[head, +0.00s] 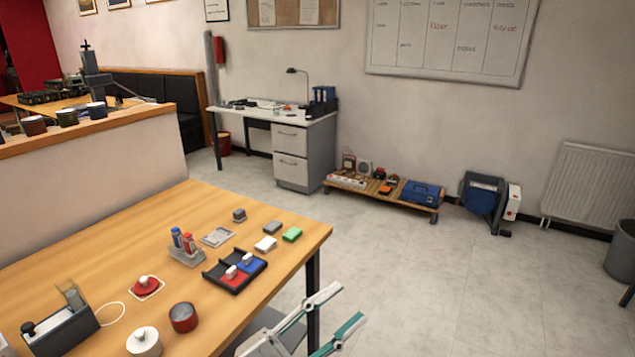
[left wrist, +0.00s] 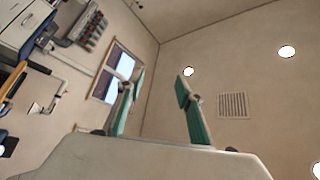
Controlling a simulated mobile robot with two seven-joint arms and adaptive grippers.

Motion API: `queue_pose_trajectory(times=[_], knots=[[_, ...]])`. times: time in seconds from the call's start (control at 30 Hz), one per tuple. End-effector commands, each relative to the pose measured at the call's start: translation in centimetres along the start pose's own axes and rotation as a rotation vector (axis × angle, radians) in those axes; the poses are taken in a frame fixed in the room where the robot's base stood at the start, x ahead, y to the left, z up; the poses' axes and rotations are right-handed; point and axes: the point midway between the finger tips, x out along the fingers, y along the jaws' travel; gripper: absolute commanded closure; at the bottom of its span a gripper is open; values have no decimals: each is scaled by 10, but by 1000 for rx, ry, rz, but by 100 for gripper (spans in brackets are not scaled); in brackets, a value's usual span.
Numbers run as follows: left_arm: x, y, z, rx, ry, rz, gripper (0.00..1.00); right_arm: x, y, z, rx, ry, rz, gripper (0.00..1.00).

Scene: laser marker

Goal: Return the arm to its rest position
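My left gripper (head: 349,303) is at the bottom of the head view, past the right edge of the wooden table (head: 90,240) and clear of it, in front of the floor. In the left wrist view its two teal-padded fingers (left wrist: 160,84) stand apart with nothing between them. That view faces a wall and ceiling, so the gripper points away from the table. My right gripper does not show in either view.
The table holds a black tray (head: 215,278) with red and blue pads, a holder with bottles (head: 186,255), a green block (head: 292,234), a red round container (head: 183,317) and a white pot (head: 143,341). Open floor (head: 420,280) lies to the right.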

Motion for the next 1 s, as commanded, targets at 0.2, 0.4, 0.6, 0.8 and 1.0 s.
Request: queue_pose_trajectory(times=[0.2, 0.4, 0.6, 0.8, 1.0], knots=[[-94, 18, 105, -254, -442, -168, 64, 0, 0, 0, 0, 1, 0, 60], [-209, 68, 164, -453, -806, -241, 64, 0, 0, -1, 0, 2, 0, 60], [-316, 124, 180, -614, -1094, -267, 64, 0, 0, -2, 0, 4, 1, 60], [-371, 155, 176, -696, -1235, -270, 64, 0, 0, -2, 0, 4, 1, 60], [-380, 160, 175, -709, -1257, -269, 64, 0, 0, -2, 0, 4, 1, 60]])
